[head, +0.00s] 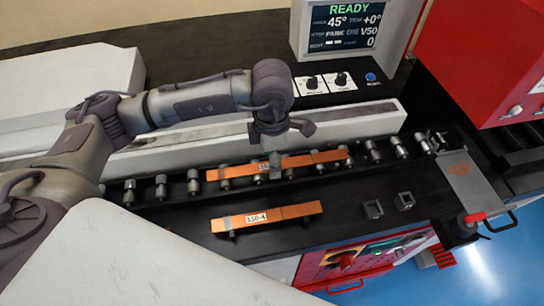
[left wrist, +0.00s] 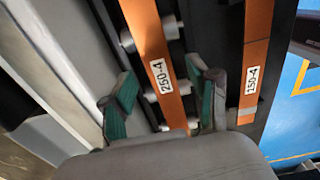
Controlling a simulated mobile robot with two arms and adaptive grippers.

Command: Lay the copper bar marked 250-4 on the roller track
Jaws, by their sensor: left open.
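The copper bar marked 250-4 (head: 325,157) lies along the roller track (head: 193,182), resting on its rollers in the head view. Its label shows clearly in the left wrist view, where the bar (left wrist: 145,35) runs between my green-padded fingers. My left gripper (head: 275,168) is directly over the bar, open, with one finger on each side and gaps to the bar. The gripper hides part of the bar and label in the head view. My right gripper is not in view.
A second copper bar (head: 290,212), with a label starting 150, lies on the dark bench in front of the track. A display (head: 345,24) reads READY at the back. Red machine housing (head: 490,50) stands at the right.

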